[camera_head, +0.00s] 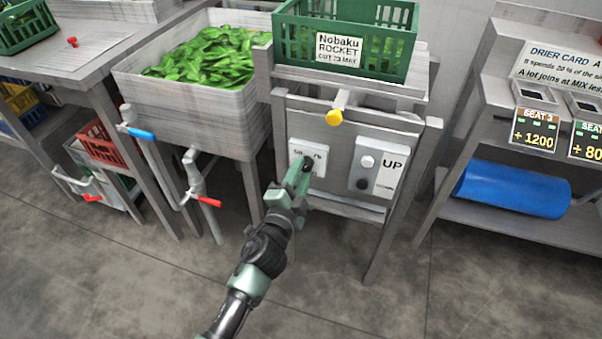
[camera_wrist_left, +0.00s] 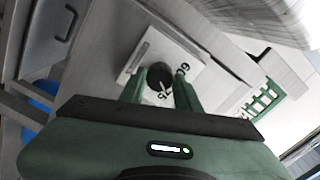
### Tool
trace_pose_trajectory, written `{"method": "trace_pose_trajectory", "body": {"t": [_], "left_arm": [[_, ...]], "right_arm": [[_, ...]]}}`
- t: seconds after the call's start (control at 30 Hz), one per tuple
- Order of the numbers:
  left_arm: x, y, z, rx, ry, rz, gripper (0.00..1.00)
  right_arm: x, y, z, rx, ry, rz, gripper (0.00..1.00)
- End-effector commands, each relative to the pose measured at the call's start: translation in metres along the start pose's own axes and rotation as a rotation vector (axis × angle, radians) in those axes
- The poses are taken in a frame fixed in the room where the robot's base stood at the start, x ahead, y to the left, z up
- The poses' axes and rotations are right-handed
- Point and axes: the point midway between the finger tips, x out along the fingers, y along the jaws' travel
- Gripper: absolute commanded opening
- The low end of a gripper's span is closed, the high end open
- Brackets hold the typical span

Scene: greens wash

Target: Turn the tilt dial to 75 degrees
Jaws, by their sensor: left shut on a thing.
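The tilt dial is a dark round knob (camera_wrist_left: 160,74) on a white plate (camera_head: 318,152), on the front of the grey stand. My left gripper (camera_head: 303,168) reaches up to this plate from below. In the left wrist view its two green fingers (camera_wrist_left: 159,88) are one on each side of the knob, shut on it. Printed numbers and a pale pointer line show beside the knob, partly hidden by the fingers and too small to read surely. In the head view the gripper hides most of the knob. My right gripper is not in view.
Right of the dial is a panel marked UP (camera_head: 390,175) with two round buttons. A yellow-ended lever (camera_head: 334,117) sticks out above. A green crate (camera_head: 390,62) stands on top. At left is a sink of leaves (camera_head: 190,103) with blue and red tap handles.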

Motion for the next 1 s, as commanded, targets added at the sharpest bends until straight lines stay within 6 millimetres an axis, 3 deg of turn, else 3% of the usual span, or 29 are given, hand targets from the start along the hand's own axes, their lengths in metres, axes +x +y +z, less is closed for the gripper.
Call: {"method": "trace_pose_trajectory", "body": {"t": [0.4,1.0], "left_arm": [[-0.0004,0.0006,0.0006,0.214,0.0,0.002,0.0],[-0.0005,0.0009,0.0006,0.255,-0.001,0.003,0.0]], "right_arm": [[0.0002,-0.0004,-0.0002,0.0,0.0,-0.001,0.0],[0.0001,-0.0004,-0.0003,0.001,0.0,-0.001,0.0]]}}
